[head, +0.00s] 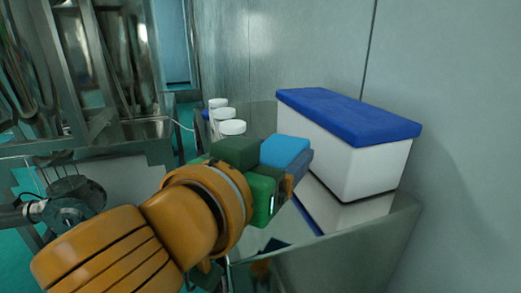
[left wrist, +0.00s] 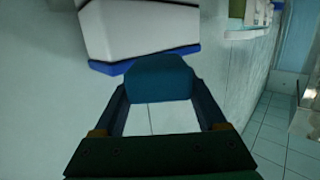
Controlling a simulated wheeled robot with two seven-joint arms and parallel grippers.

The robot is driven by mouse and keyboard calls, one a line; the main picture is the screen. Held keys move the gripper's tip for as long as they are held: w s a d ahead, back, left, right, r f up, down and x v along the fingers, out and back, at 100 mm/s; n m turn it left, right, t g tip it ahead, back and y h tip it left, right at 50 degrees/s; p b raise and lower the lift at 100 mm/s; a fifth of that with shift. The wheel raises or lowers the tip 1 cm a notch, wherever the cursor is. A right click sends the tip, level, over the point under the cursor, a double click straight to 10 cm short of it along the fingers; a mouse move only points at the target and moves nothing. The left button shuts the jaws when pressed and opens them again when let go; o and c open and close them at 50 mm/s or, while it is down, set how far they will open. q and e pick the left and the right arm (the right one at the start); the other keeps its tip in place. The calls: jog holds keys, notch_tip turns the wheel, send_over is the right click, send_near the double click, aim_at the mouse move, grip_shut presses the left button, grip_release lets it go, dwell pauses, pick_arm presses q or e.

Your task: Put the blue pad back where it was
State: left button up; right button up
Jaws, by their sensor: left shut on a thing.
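The blue pad (head: 285,149) is a light blue block held at the end of my left arm. My left gripper (head: 294,166) is shut on it, above the steel table. In the left wrist view, the pad (left wrist: 158,76) sits between the two fingertips of the left gripper (left wrist: 158,90), and both fingers touch its sides. The fingers partly hide the pad in the head view. My right gripper is in neither view.
A white box with a dark blue lid (head: 345,110) stands just right of the pad, against the wall. White-lidded jars (head: 232,128) stand in a row behind my gripper on the steel table (head: 375,215). Metal machinery (head: 85,75) fills the left.

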pick_arm(q)
jog(key=w+f, duration=0.1)
jog(key=w+a+f+b, duration=0.1)
jog(key=f, duration=0.1)
jog(key=w+a+f+b, duration=0.1)
jog(key=w+f, duration=0.1)
jog(key=shift+a+f, duration=0.15)
jog(key=shift+f, duration=0.1)
jog(key=shift+w+a+f+b, duration=0.15)
jog(key=shift+w+f+b, duration=0.05)
jog(key=shift+b, duration=0.1)
jog(key=f+b, duration=0.4)
jog(key=shift+w, duration=0.2)
jog(key=shift+w+r+p, duration=0.1)
jog(key=shift+r+p, duration=0.2)
jog(key=shift+f, duration=0.1)
